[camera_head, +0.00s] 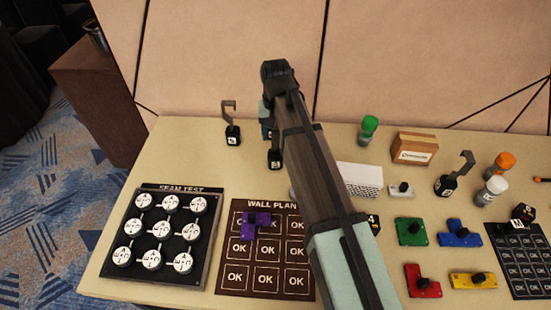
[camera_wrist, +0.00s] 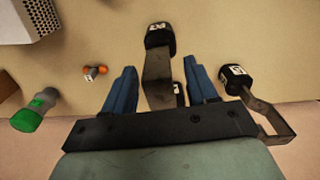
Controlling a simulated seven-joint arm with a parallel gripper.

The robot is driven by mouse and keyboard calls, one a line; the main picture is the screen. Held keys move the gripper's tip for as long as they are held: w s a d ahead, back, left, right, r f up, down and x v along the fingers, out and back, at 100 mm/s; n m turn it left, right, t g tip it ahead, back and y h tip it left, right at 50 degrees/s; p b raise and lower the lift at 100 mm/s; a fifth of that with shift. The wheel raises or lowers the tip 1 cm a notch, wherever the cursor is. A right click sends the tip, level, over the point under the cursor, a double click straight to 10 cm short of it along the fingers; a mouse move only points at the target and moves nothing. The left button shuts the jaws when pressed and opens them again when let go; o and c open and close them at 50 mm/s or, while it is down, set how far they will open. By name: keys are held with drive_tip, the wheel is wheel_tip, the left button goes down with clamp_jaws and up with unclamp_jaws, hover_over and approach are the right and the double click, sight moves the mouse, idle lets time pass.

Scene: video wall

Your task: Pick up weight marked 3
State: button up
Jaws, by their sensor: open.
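Three black weights with grey hooks are on the table. One weight (camera_head: 275,158) stands below my wrist in the head view, its hook hidden by my arm. In the wrist view this weight (camera_wrist: 158,35) lies ahead, with its grey hook reaching between my fingers. Its label is too small to read surely. My gripper (camera_wrist: 157,65) is open, with a blue finger on each side of the hook and gaps showing. A second weight (camera_head: 232,135) stands to the left; it also shows at right in the wrist view (camera_wrist: 235,78). A third weight (camera_head: 446,186) stands at right.
A green-capped bottle (camera_head: 368,130), white perforated box (camera_head: 360,180) and cardboard box (camera_head: 414,149) stand right of my arm. The SEAM TEST panel (camera_head: 212,240) and WALL PLAN board (camera_head: 226,278) lie in front. Coloured pieces lie at right.

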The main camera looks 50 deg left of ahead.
drive_tip(key=shift+c, duration=0.4)
clamp_jaws()
idle(1.0)
